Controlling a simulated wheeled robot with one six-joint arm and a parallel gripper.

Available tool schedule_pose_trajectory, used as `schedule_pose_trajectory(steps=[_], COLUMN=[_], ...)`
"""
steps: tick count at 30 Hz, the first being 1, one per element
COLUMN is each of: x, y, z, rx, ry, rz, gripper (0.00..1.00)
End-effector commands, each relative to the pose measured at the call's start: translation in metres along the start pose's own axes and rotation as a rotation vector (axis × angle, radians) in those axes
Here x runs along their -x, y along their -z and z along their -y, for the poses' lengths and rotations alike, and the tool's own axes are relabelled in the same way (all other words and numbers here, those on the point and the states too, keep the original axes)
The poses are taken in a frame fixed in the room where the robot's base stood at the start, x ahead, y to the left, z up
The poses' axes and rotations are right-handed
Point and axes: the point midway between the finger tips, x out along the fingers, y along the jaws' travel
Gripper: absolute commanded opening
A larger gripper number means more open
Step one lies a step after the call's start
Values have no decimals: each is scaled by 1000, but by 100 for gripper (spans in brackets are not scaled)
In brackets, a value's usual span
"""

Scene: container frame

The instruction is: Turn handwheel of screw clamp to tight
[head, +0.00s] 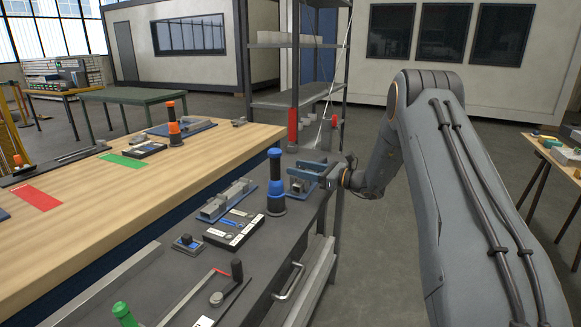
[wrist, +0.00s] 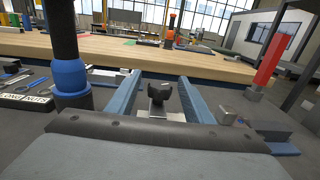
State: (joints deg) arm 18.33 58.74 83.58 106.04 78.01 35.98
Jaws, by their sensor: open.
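My gripper (wrist: 160,76) is open, and its two blue fingers stand on either side of a dark lobed handwheel (wrist: 159,92) in the wrist view. Gaps show between the wheel and both fingers, and I cannot tell how far the fingertips reach past it. The wheel sits at the near end of a grey metal screw clamp (wrist: 153,112), whose lower part is hidden by my gripper body.
A tall black and blue bottle-like tool (head: 275,182) stands close left of my gripper. A black tray (head: 234,230) and a grey rail block (head: 227,200) lie nearby. A shelf rack (head: 297,104) rises behind. The wooden table (head: 100,200) adjoins the bench.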

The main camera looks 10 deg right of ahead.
Motion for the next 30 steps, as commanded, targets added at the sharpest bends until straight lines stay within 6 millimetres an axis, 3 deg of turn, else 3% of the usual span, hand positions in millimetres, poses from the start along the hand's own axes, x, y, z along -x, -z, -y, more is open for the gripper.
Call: schedule_pose_trajectory(steps=[9, 19, 26, 30], x=[-36, -40, -39, -39], y=[0, 0, 0, 0], z=[0, 1, 1, 1], rx=[0, 0, 0, 0], ry=[1, 2, 2, 6], rz=[-1, -1, -1, -1], gripper=[47, 47, 8, 6])
